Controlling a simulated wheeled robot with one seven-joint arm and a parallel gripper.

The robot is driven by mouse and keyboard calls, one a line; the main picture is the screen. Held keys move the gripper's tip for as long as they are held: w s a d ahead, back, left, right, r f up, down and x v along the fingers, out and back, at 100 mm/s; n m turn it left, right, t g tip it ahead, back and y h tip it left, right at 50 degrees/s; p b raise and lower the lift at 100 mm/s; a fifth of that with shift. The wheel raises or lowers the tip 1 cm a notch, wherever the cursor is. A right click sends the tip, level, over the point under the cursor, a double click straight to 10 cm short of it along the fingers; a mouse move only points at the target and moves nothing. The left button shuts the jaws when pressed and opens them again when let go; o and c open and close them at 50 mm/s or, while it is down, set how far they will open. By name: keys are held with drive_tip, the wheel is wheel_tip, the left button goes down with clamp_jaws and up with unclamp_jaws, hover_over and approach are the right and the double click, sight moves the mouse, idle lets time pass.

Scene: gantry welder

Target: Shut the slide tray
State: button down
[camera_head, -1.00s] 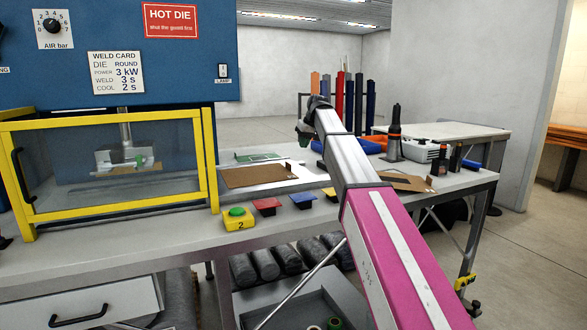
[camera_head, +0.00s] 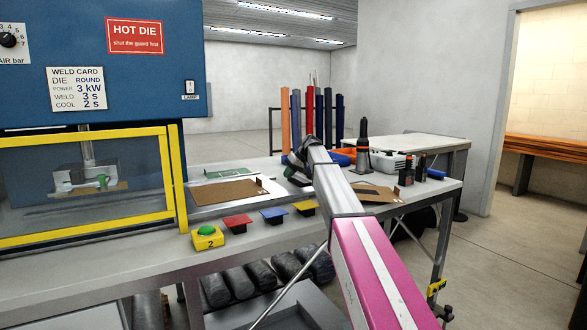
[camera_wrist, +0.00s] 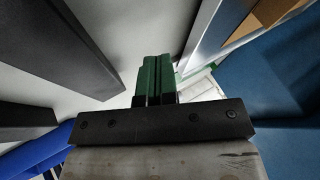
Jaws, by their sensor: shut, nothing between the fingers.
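The slide tray appears to be the flat pale plate (camera_head: 262,197) drawn out to the right of the blue welder, with a brown board (camera_head: 226,191) lying on it and a small upright tab at its right end. In the wrist view, its pale edge (camera_wrist: 212,45) runs at upper right. My gripper (camera_head: 292,172) is at the end of my outstretched arm, just right of the tray's right end. Its green fingers (camera_wrist: 157,76) are shut and empty. I cannot tell whether they touch the tray.
The blue welder (camera_head: 100,65) has a yellow-framed guard (camera_head: 170,180) at left. A yellow button box (camera_head: 208,238) and red, blue and yellow holders line the bench front. At right are a brown piece (camera_head: 376,194), a dark upright tool (camera_head: 363,145) and small bottles.

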drive_tip(key=x, duration=0.3)
drive_tip(key=shift+s+a+r, duration=0.1)
drive_tip(key=shift+s+a, duration=0.35)
drive_tip(key=shift+a, duration=0.25)
drive_tip(key=shift+s+a, duration=0.25)
drive_tip(key=shift+a, duration=0.25)
drive_tip(key=shift+s+a, duration=0.2)
drive_tip(key=shift+a, duration=0.3)
drive_tip(key=s+a, duration=0.6)
drive_tip(key=a, duration=0.8)
drive_tip(key=s+a, duration=0.7)
drive_tip(key=a, duration=0.7)
drive_tip(key=s+a, duration=0.7)
drive_tip(key=a, duration=0.7)
drive_tip(key=shift+s+r, duration=0.1)
drive_tip(key=shift+s, duration=0.1)
drive_tip(key=shift+a, duration=0.1)
